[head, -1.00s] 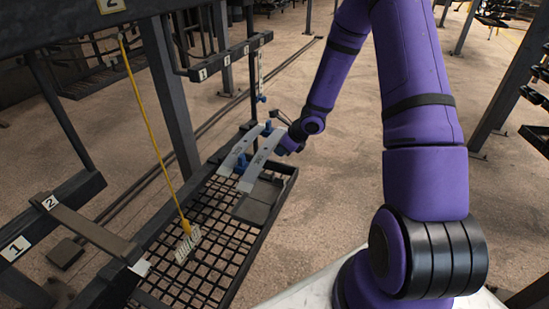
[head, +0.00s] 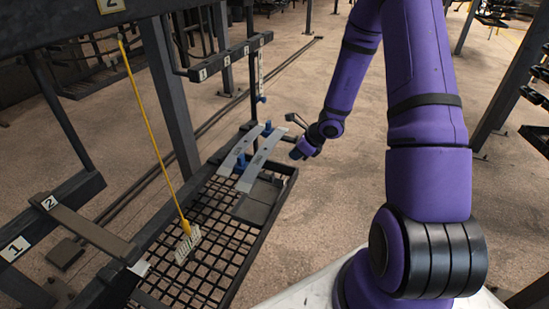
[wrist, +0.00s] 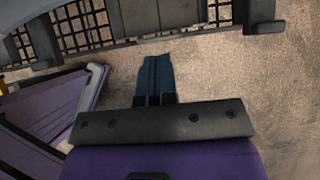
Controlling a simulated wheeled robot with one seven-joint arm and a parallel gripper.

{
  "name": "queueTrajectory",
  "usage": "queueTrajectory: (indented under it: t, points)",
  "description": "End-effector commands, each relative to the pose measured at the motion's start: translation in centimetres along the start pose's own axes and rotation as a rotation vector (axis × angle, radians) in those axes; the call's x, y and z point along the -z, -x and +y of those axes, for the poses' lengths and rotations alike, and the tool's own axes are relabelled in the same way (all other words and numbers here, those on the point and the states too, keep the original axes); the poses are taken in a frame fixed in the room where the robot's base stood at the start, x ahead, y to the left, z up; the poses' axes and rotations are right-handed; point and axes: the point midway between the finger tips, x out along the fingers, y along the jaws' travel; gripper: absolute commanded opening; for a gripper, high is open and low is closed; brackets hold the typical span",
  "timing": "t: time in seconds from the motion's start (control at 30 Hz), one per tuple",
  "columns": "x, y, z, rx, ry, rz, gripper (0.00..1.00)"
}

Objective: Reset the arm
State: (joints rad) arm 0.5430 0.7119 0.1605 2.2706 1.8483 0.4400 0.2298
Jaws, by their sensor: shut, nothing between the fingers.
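My purple arm reaches down from the top of the head view. My gripper (head: 297,153) hangs just right of the rack's mesh shelf, apart from the metal strips. In the wrist view my gripper's blue fingers (wrist: 155,73) are together, with nothing between them and bare floor behind. Two grey metal strips (head: 262,160) lie side by side across blue supports (head: 241,164) at the far end of the mesh shelf.
The black mesh shelf (head: 207,240) stands at left. Dark posts (head: 168,90) and numbered bars (head: 230,57) rise behind. The floor (head: 300,215) right of the shelf is clear.

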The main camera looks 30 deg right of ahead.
Motion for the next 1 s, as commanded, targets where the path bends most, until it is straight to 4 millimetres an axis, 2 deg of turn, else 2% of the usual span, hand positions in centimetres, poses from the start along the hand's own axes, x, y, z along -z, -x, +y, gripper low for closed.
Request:
queueTrajectory:
  t: [0.5,0.63,0.77,1.0]
  points:
    - [0.4,0.3,0.1,-0.001,0.0,-0.001,0.0]
    - [-0.1,0.6,0.1,-0.001,0.022,-0.005,0.0]
    - [-2.4,2.4,0.7,-0.005,0.137,-0.027,0.0]
    - [-9.0,8.3,3.8,-0.03,0.53,-0.083,0.0]
